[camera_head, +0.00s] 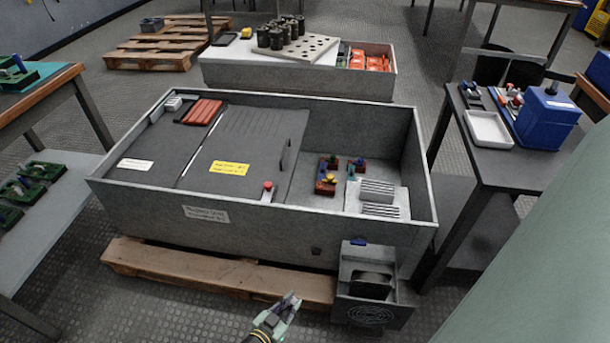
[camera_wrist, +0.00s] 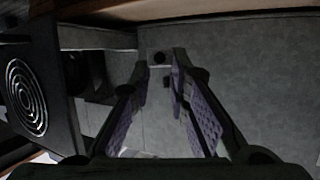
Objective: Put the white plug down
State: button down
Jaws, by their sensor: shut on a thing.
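My gripper (camera_head: 290,302) is low in front of the grey capacitor tank (camera_head: 160,220), left of the fan box. In the wrist view my gripper (camera_wrist: 162,76) has its two purple-padded fingers converging toward the tank's grey wall. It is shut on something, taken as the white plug. The plug itself is hard to make out: the fingers hide it and the view is dark. I cannot tell whether the held thing touches the wall.
The fan box (camera_head: 374,285) stands at the tank's front right, close to my gripper. A wooden pallet (camera_head: 200,274) lies under the tank. A right-hand table holds a white tray (camera_head: 488,128) and a blue box (camera_head: 547,117). The left shelf (camera_head: 50,210) has free room.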

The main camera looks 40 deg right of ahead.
send_over(305, 286)
jog(key=shift+s+d+f+b, duration=0.1)
jog(key=shift+f+b, duration=0.3)
jog(key=shift+f, duration=0.15)
jog(key=shift+f+b, duration=0.4)
jog(key=shift+f, duration=1.35)
jog(key=shift+f+b, duration=0.65)
jog(key=c, duration=1.5)
grip_release()
jog(key=shift+r, duration=0.1)
jog(key=shift+r+p, duration=0.55)
jog(key=shift+p, duration=0.1)
jog(key=p+v, duration=0.1)
jog(key=v, duration=1.1)
jog(key=shift+p, duration=0.4)
